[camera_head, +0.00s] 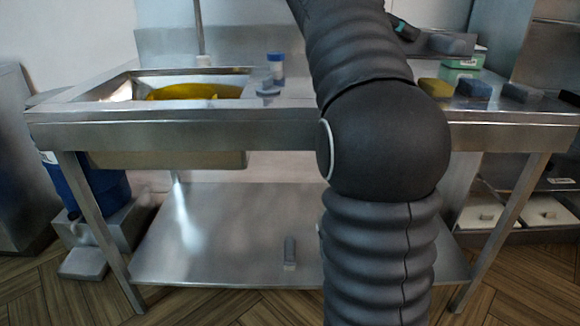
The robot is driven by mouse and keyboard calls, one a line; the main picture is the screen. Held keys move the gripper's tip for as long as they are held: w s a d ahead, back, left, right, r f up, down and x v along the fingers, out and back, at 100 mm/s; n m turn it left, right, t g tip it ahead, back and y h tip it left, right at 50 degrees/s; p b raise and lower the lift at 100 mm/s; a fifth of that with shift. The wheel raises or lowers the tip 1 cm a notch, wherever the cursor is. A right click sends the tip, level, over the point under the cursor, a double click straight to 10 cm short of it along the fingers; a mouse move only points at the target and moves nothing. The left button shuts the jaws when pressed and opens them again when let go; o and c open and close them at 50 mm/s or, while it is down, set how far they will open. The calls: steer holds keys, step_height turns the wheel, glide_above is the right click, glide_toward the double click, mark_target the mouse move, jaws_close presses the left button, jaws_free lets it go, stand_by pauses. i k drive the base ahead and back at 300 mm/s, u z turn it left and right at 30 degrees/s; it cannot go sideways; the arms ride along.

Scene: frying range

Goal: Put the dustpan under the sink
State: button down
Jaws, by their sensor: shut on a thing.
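The sink (105,91) is set into the left part of the steel counter, with something yellow (195,91) inside its basin. The basin's underside (170,160) hangs below the counter front. Under it is a steel lower shelf (210,225), mostly bare. A small grey upright object (290,253) stands on this shelf near its front. I cannot make out a dustpan for certain. My dark ribbed arm fills the middle right and leaves through the top edge. My gripper does not show, so what it holds is not seen.
A blue bin (75,185) and a grey object (85,262) stand by the left table leg (98,230). A blue-capped cup (276,68) stands by the sink. Several sponge-like blocks (473,89) lie on the counter's right. Herringbone floor (60,300) is clear in front.

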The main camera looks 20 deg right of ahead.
mark_target(227, 249)
steer(key=u, duration=0.45)
steer(key=k, duration=1.7)
steer(key=u, duration=0.35)
steer(key=i, duration=1.9)
